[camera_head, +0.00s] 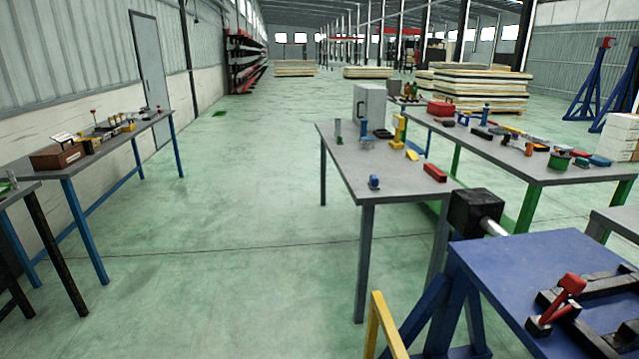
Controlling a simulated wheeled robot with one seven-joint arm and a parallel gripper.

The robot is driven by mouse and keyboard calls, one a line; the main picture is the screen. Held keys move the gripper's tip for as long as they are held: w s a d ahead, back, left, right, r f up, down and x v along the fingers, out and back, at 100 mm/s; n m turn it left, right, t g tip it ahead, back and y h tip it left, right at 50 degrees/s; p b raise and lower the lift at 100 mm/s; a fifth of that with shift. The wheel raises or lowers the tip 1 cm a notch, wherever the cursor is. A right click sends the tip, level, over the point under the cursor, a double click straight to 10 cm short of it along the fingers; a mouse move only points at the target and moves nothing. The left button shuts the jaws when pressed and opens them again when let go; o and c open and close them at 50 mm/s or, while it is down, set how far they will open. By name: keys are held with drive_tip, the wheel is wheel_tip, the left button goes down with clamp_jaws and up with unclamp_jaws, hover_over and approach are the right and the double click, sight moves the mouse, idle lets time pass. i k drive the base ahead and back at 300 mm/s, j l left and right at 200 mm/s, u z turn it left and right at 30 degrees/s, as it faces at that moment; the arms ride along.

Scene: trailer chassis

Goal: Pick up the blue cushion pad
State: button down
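No blue cushion pad can be made out for certain. A small flat light-blue piece (599,161) lies near the right end of the green-legged table (545,176), beside a red piece. A small blue block-like object (374,182) stands near the front of the grey table (376,171) in the middle. A taller blue object (363,130) stands farther back on that table. They are too small to tell whether any is a soft pad. My gripper is not in view.
A blue workbench (540,262) with a red-handled clamp (571,284) fills the lower right. A black block (476,213) and a yellow rail (384,325) are near it. A table (105,151) with small items stands left. The green floor (245,190) between is clear.

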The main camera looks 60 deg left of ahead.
sight(373, 184)
drive_tip(key=i+l+u, duration=0.2)
drive_tip(key=u, duration=1.65)
